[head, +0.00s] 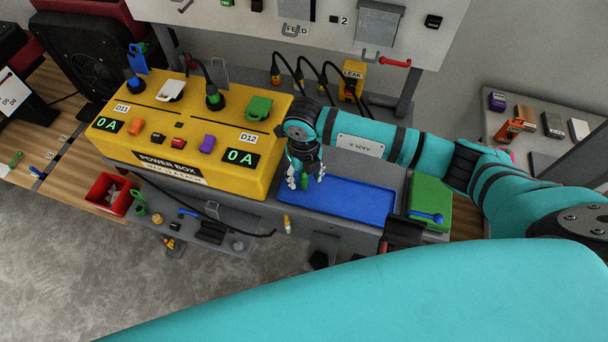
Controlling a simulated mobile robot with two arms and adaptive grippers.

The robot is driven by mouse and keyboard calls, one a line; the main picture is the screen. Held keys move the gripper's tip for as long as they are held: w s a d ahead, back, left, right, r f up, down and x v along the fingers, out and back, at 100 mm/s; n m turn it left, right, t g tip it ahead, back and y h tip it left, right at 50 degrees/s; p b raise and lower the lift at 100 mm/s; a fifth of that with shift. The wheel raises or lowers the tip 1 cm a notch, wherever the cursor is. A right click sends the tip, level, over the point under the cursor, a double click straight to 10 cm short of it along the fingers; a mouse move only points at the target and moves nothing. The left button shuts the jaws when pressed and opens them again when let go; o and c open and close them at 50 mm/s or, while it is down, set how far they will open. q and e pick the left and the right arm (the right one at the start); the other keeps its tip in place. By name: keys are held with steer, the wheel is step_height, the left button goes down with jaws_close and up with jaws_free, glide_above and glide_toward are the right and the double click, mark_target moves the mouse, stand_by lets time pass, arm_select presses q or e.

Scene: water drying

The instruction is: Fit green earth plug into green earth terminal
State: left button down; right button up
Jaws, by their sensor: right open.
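My right gripper (305,180) reaches in from the right and points down over the left end of the blue tray (352,202). Its fingers are open. A small green piece (305,181), which looks like the green earth plug, shows between the fingertips; whether they touch it I cannot tell. Green parts that could be the earth terminal are a small green fitting (140,209) beside the red bin and a green-capped socket (259,108) on the yellow power box; which one it is I cannot tell. My left gripper is not in view.
The yellow power box (225,180) stands left of the gripper. A red bin (108,194) sits lower left. A green box (431,196) is right of the tray. Black cables hang behind, near the LEAK unit (352,75). Most of the tray is bare.

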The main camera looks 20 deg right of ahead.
steer(key=shift+f, duration=0.35)
jaws_close()
steer(key=shift+r, duration=0.1)
